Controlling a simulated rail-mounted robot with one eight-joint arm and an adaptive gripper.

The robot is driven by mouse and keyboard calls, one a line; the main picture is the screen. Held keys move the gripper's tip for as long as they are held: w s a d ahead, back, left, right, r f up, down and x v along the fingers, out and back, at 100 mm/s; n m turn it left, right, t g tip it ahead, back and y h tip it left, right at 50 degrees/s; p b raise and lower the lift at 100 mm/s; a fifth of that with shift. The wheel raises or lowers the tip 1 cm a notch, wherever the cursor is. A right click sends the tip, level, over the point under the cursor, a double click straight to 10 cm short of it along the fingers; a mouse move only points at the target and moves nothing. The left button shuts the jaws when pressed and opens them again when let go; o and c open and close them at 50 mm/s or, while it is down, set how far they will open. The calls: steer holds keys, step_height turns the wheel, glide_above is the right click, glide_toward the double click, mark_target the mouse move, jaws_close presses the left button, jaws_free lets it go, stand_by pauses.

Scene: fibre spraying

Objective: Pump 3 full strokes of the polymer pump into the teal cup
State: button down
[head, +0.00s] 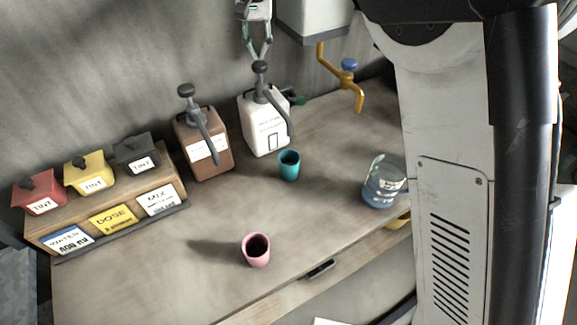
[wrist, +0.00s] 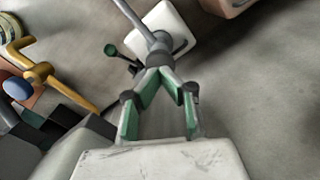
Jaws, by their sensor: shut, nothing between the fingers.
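The white pump jug (head: 265,125) stands at the back of the bench, with a dark knob (head: 260,67) on its grey pump. Its label is too small to read, so I cannot confirm that it is the polymer. The teal cup (head: 289,167) stands upright in front of this jug, near the lower end of its spout. My gripper (head: 259,57) is shut and empty, pointing down just above or at the knob; I cannot tell whether they touch. In the wrist view, my gripper (wrist: 160,76) points toward the white jug (wrist: 172,28).
A brown pump jug (head: 206,150) stands to the left. A pink cup (head: 257,252) is near the front edge, and a clear container (head: 384,182) is at right. A yellow tap (head: 359,93) hangs behind. Tint boxes sit on a wooden rack (head: 175,180) at left.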

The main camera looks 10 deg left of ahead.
mark_target(259, 64)
steer(key=shift+f+b, duration=1.45)
steer(key=shift+f, duration=1.05)
steer(key=shift+r+p, duration=1.35)
steer(key=shift+r, duration=1.35)
step_height(259, 64, up, 6)
steer(key=p, duration=0.3)
steer(key=shift+d, duration=0.1)
